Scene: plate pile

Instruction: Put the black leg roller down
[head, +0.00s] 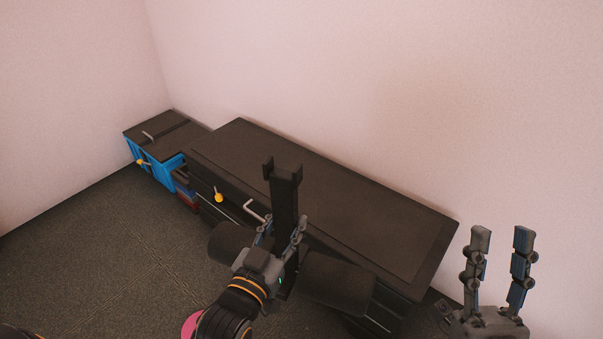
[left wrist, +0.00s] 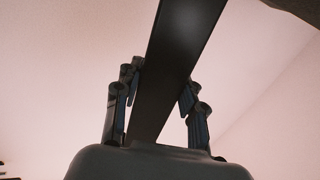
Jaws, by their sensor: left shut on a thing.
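The black leg roller (head: 285,200) is a dark upright bar with a forked top end and a thick foam roll on each side. My left gripper (head: 282,230) is shut on its bar, between the two rolls. In the head view the roller overlaps the front edge of the dark cabinet; whether it touches the cabinet cannot be told. In the left wrist view the bar (left wrist: 178,60) runs slantwise between the fingers of my left gripper (left wrist: 158,85). My right gripper (head: 502,236) is open and empty at the lower right, its fingers pointing up.
The long dark cabinet (head: 375,220) stands along the wall with a clear top. A smaller blue cabinet (head: 158,172) with a dark top stands at its left end. Yellow knobs and handles stick out in front. The dark floor (head: 100,240) at the left is clear.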

